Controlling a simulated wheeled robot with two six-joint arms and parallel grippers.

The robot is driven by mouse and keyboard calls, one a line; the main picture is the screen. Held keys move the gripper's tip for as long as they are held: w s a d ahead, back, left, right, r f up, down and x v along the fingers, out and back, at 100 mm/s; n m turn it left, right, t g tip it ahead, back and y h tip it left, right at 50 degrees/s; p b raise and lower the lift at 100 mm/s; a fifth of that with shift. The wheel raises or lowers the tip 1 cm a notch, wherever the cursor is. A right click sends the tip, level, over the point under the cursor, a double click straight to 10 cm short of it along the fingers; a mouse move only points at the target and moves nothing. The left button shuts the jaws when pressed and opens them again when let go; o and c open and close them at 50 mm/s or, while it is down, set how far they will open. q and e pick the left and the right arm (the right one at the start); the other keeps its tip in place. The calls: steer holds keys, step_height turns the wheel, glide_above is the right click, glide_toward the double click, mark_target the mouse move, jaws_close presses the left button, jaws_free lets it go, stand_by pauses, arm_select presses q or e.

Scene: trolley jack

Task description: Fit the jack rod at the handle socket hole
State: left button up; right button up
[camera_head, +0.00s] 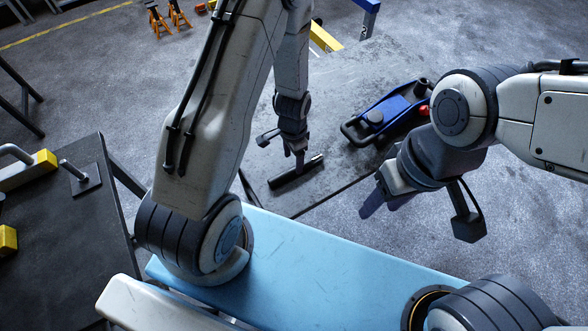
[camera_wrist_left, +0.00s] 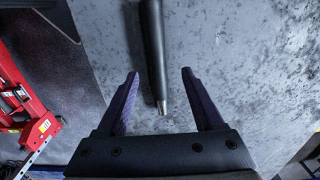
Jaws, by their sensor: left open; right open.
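In the left wrist view the black rod (camera_wrist_left: 153,45) runs down to a bare metal tip between the fingers. My left gripper (camera_head: 299,163) is open above the rod, its purple fingers (camera_wrist_left: 158,76) apart on either side with gaps. The blue trolley jack (camera_head: 397,104) stands right of it, with a dark cylindrical part at its far right end; I cannot make out the socket hole. My right gripper (camera_head: 373,203) is open and empty, in front of the jack.
A dark workbench (camera_head: 70,225) stands at the left. Orange stands (camera_head: 166,20) are at the back. A red unit (camera_wrist_left: 25,108) shows at the left of the left wrist view.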

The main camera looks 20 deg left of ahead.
mark_target(293, 169)
arm_select(q)
steer(key=shift+s+f+p, duration=0.15)
steer(key=shift+f+p, duration=0.2)
steer(key=shift+f, duration=0.85)
steer(key=shift+s+f+p, duration=0.1)
steer(key=shift+f+p, duration=0.25)
steer(key=shift+f, duration=0.85)
jaws_close()
